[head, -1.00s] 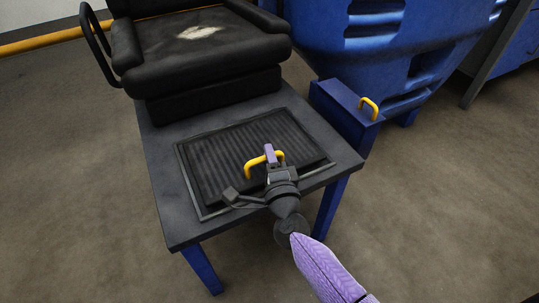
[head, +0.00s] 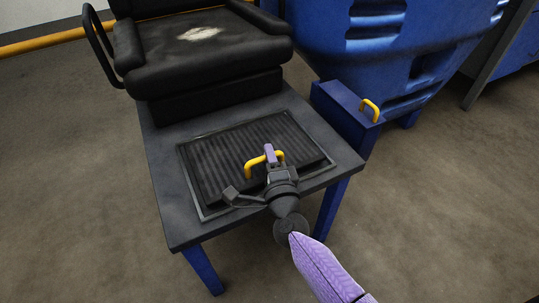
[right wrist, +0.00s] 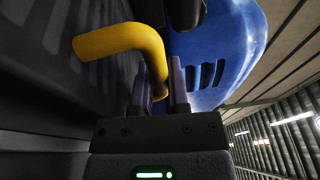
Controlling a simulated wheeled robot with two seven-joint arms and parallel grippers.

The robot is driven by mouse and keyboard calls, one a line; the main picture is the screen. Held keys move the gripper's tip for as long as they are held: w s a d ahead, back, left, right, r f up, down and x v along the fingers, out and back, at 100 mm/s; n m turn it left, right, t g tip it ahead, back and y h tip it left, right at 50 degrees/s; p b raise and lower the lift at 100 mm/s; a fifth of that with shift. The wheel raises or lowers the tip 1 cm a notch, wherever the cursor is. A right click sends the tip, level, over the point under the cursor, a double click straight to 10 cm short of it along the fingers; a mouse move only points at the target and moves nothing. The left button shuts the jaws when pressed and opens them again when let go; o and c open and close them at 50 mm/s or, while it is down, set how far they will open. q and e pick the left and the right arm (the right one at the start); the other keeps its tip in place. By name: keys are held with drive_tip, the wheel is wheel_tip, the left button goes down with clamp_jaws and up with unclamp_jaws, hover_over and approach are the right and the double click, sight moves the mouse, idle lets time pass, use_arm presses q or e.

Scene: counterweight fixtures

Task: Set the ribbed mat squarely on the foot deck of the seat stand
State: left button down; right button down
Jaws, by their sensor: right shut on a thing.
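The dark ribbed mat (head: 222,161) lies over the framed area of the foot deck (head: 160,185) of the seat stand, roughly in line with the frame. A strip of frame shows along its left, front and right sides. I cannot tell whether the mat touches the deck or hovers just above it. My right gripper (head: 269,153) is shut on the mat's yellow handle (head: 252,168). The right wrist view shows the handle (right wrist: 115,42) running between the fingers (right wrist: 160,85). My gripper and wrist hide part of the mat's front edge. My left gripper is out of view.
The black seat (head: 205,50) stands at the back of the deck. A blue box (head: 343,108) with a yellow handle (head: 370,110) is at the right, by a large blue body (head: 400,50). Floor is open to the left and front.

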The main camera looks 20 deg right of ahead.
idle(0.5)
drive_tip(key=c, duration=0.5)
unclamp_jaws()
drive_tip(key=shift+c, duration=0.2)
drive_tip(key=p+v, duration=0.1)
drive_tip(key=v, duration=0.3)
drive_tip(key=shift+r, duration=0.15)
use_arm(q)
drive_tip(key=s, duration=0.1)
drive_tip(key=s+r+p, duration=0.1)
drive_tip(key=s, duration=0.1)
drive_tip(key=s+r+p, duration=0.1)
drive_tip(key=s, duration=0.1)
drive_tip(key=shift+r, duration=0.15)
use_arm(e)
drive_tip(key=v, duration=0.6)
